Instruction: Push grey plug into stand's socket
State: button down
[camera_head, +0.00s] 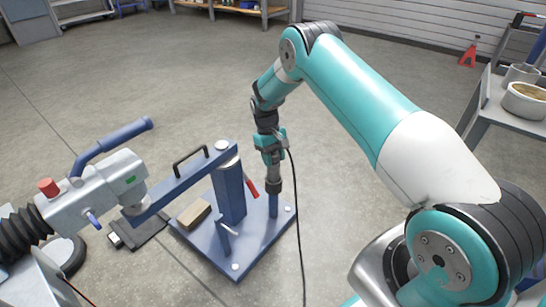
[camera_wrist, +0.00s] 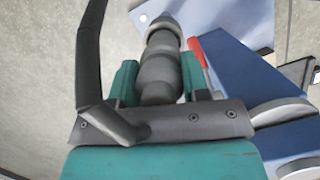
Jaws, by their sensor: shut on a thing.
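My gripper (camera_head: 271,152) points down above the blue stand (camera_head: 231,190) and is shut on the grey plug (camera_head: 274,184). In the wrist view the ribbed plug (camera_wrist: 160,72) sits between the two green jaws (camera_wrist: 160,82), with a pale ring around its far end. In the head view the plug is about upright, its lower end in line with the top of a short blue post (camera_head: 273,206) near the base plate's right corner. The socket opening is hidden; I cannot tell whether the plug's tip is inside it.
A black cable (camera_head: 297,210) hangs from the gripper past the base plate. A red lever (camera_head: 252,188) is close to the plug's left. A grey trailer coupling (camera_head: 105,182) with a blue handle stands at left. A wooden block (camera_head: 194,213) lies on the plate.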

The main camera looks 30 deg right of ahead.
jog(key=shift+f+b, duration=1.05)
jog(key=shift+f, duration=1)
jog(key=c, duration=0.5)
grip_release()
jog(key=shift+r, duration=0.1)
jog(key=p+v, duration=0.6)
jog(key=v, duration=1.1)
jog(key=shift+r, duration=0.2)
